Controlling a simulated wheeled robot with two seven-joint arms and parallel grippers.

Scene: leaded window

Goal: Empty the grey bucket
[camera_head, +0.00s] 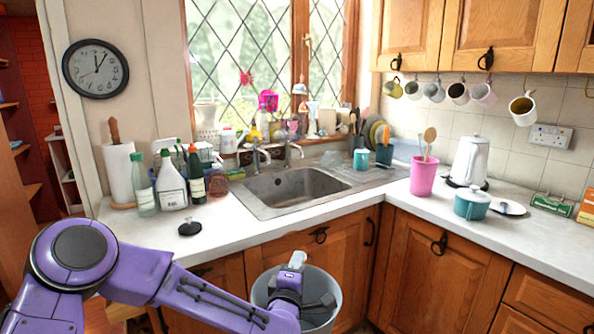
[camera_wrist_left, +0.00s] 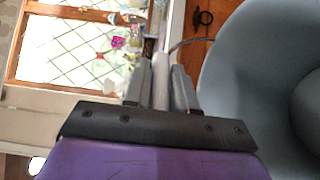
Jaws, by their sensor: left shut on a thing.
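The grey bucket (camera_head: 333,287) is in front of the counter at the bottom middle of the head view, cut off by the lower edge. My left gripper (camera_head: 295,265) is over the bucket's opening and shut on a pale grip that looks like part of its handle. In the left wrist view the left gripper (camera_wrist_left: 160,85) closes on this grip, and a thin wire runs from it toward the bucket (camera_wrist_left: 235,65). The bucket's smooth wall fills the right of that view. I cannot make out any contents. My right gripper is not in view.
The metal sink (camera_head: 290,187) is set in the white counter behind the bucket. A black plug (camera_head: 190,228) lies on the counter at the left. Bottles (camera_head: 172,182) stand left of the sink, a pink pot (camera_head: 423,176) and a teal pot (camera_head: 472,203) right of it. Wooden cupboards (camera_head: 430,270) are below.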

